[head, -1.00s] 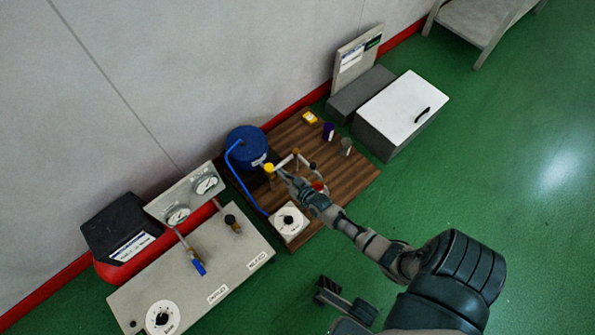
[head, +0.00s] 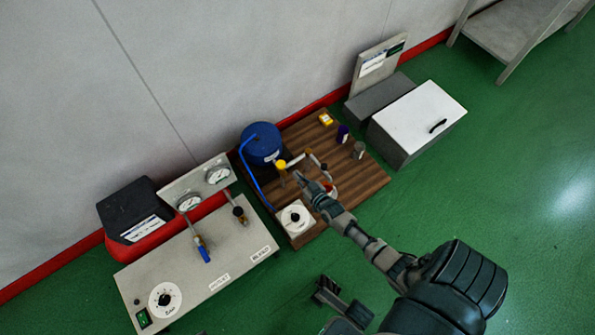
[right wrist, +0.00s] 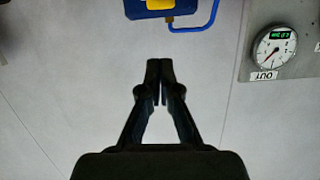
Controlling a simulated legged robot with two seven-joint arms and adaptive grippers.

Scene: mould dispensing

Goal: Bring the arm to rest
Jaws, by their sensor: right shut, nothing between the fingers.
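My right arm reaches in from the lower right of the head view. Its gripper (head: 298,176) is over the wooden board (head: 357,193), close to the yellow knob (head: 281,164) and the small pipework in the picture. I cannot tell the exact gap. In the right wrist view the gripper (right wrist: 160,80) has its two fingers together, with nothing between them. Behind them is the pale wall, with part of the blue tank (right wrist: 150,12) above.
The blue tank (head: 261,143) and a white dial box (head: 295,218) are on the board. A grey gauge panel (head: 225,246) lies left, a white-lidded box (head: 418,112) right. A gauge (right wrist: 273,47) shows in the wrist view. Green floor (head: 500,180) is open at right.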

